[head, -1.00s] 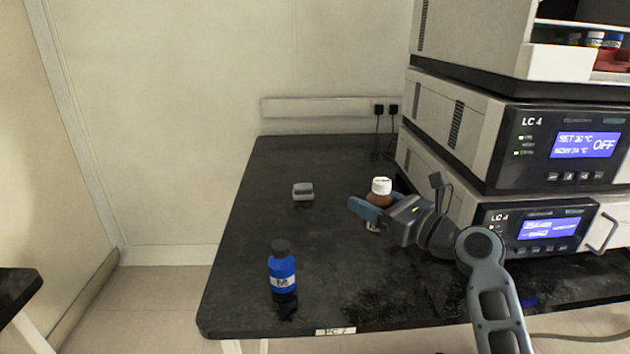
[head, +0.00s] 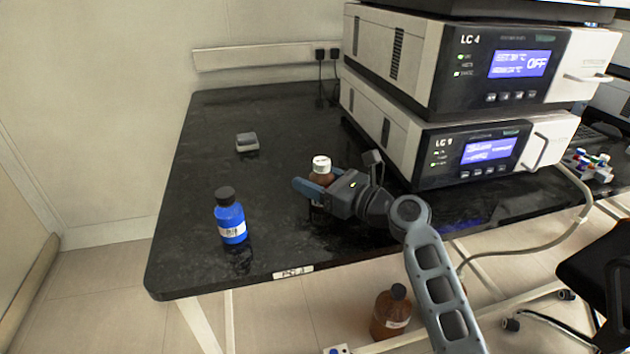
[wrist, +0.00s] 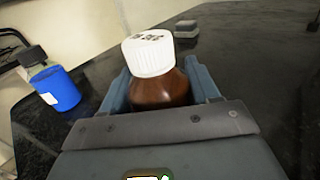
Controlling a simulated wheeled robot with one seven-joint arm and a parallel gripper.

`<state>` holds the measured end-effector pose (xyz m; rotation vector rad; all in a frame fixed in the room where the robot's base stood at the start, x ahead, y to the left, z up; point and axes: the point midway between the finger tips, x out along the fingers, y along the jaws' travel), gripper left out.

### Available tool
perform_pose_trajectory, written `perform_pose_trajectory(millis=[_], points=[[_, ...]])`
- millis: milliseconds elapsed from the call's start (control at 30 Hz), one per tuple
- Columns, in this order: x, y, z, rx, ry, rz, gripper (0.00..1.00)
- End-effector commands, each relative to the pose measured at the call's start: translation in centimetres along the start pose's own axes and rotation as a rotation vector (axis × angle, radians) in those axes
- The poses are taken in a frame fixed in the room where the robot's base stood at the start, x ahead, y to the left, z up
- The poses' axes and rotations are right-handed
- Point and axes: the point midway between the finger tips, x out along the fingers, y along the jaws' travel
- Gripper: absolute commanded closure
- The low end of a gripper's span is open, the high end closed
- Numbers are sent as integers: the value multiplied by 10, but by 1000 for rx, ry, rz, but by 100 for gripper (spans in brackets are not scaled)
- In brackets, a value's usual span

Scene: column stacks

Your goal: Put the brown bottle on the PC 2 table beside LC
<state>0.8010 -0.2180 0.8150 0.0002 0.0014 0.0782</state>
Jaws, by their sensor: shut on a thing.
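The brown bottle (head: 320,172) with a white cap is between the fingers of my gripper (head: 312,189). It also shows in the wrist view (wrist: 158,92), where a finger lies on each side and my gripper (wrist: 160,92) is shut on it. The bottle looks upright over the black PC table (head: 205,140); its lower part is hidden, so I cannot tell whether it touches the top. The stacked LC units (head: 470,150) stand to the right of it, apart from it.
A blue bottle (head: 230,218) stands at the table's left front, also visible in the wrist view (wrist: 56,88). A small grey box (head: 246,142) lies farther back. Another brown bottle (head: 391,312) is below the table.

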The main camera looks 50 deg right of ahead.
Motion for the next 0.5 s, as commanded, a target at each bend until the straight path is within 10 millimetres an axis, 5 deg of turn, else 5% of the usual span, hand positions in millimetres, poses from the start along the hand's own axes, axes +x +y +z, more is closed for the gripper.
perform_pose_trajectory(millis=[233,267,500], points=[[0,0,-2,0,-1,0,76],[0,0,-2,-1,0,0,38],[0,0,-1,-1,0,0,15]])
